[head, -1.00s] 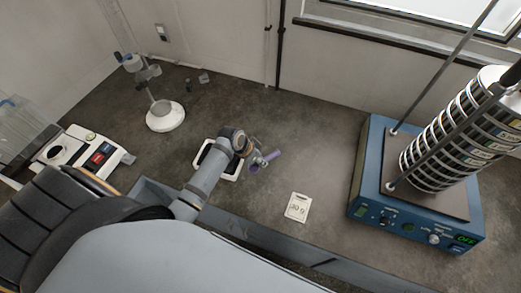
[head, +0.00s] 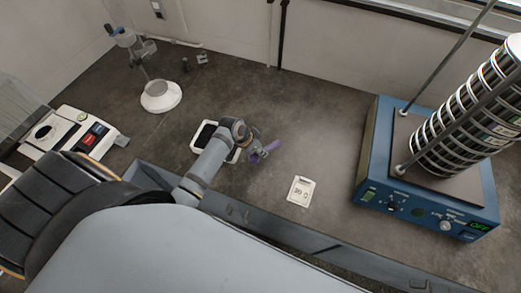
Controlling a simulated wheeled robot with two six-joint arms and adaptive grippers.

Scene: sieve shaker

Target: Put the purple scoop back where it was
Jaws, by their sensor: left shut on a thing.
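The purple scoop (head: 267,150) is in the middle of the bench in the head view. My left gripper (head: 254,151) is shut on it, just right of a small white-rimmed tray with a dark inside. The arm hides part of the gripper and of the tray (head: 197,146). I cannot tell whether the scoop touches the bench. My right gripper is out of view.
A white card (head: 300,190) lies right of the scoop. The blue sieve shaker (head: 374,150) with its sieve stack (head: 462,115) stands at the right. A stand with a white round base (head: 160,97) and a balance (head: 68,132) are at the left. The bench behind the scoop is clear.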

